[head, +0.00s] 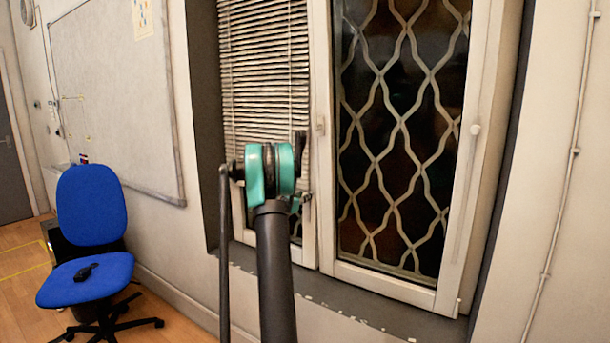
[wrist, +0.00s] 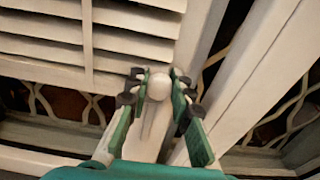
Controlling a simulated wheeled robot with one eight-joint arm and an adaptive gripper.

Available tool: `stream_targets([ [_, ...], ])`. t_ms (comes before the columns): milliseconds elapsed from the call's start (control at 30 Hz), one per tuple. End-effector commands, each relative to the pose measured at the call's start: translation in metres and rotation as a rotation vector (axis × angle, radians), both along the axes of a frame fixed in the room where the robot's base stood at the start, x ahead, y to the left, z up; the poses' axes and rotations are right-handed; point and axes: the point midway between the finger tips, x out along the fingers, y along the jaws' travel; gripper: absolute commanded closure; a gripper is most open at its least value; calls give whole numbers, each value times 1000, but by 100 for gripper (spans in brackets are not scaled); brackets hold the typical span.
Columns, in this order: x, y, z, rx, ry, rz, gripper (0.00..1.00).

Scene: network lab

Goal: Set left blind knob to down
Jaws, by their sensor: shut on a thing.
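The left blind knob (wrist: 158,87) is a round white ball, seen in the wrist view on the pale window frame beside the blind's edge. My gripper (wrist: 157,88) is closed around it, one finger on each side. The left blind (head: 262,75) has white slats and covers the upper part of the left window; it also shows in the wrist view (wrist: 45,45). A strip of dark glass with a grille is bare below its bottom edge. In the head view my arm hides the knob and most of my gripper.
The right window (head: 400,130) shows its grille uncovered, with a white knob (head: 475,130) on its right frame. A dark sill (head: 385,312) runs below the windows. A blue chair (head: 90,235) stands at the left on the wooden floor, near a wall-mounted whiteboard (head: 115,90).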

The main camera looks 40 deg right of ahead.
Motion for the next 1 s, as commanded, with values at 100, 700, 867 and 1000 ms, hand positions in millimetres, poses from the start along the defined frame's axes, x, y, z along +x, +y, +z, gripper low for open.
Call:
stream_targets([
  [100,0,0,-36,0,0,-1,100],
  [700,0,1,-102,1,-1,-1,100],
  [867,-1,1,-103,4,-2,-1,100],
  [1000,-1,1,-103,4,-2,-2,75],
])
